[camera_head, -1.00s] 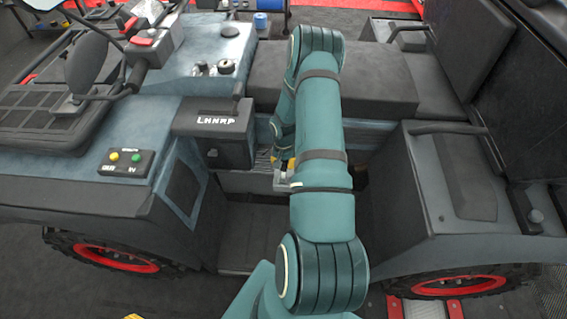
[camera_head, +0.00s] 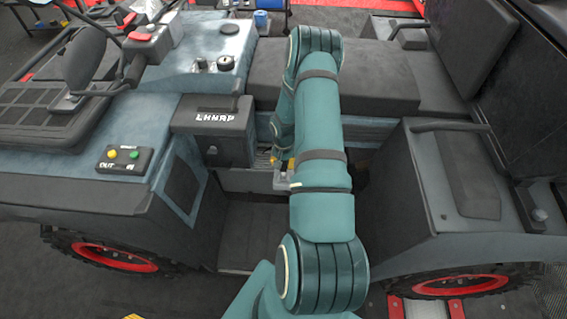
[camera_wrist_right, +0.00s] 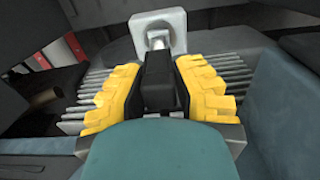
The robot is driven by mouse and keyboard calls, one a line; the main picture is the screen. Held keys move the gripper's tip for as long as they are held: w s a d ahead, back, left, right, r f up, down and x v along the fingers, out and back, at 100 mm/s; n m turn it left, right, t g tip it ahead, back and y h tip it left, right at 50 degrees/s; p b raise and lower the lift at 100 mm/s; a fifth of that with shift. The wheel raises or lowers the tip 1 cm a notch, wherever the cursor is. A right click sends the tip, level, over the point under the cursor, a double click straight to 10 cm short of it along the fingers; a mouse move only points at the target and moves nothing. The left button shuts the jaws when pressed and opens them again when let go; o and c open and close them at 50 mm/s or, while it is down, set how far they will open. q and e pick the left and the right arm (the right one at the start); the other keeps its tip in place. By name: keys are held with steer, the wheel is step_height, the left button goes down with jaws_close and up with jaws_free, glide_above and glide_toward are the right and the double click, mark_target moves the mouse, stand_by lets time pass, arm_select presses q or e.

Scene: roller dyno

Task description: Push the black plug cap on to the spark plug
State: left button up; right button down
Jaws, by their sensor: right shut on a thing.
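My right gripper (camera_wrist_right: 158,92) has its yellow fingers shut on the black plug cap (camera_wrist_right: 158,70) in the right wrist view. The cap lies between the two fingers and points away from the wrist. Just beyond the cap is a pale square block with a round metal face (camera_wrist_right: 158,30). The cap's far end meets or overlaps this face, so I cannot tell whether the spark plug is inside it. Grey fins show on both sides of the fingers. In the head view, only a little of the right gripper (camera_head: 281,165) shows beside my teal arm. My left gripper is not seen.
A dark seat (camera_head: 385,85) lies behind my arm, and a dark box with a handle (camera_head: 450,175) stands to the right. The footwell (camera_head: 250,230) below is open.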

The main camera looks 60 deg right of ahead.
steer(key=shift+f+b, duration=0.65)
steer(key=shift+f, duration=0.05)
steer(key=shift+f, duration=0.15)
stand_by(0.3)
steer(key=shift+f+b, duration=0.7)
steer(key=shift+b, duration=0.05)
stand_by(0.5)
steer(key=c, duration=0.8)
jaws_free()
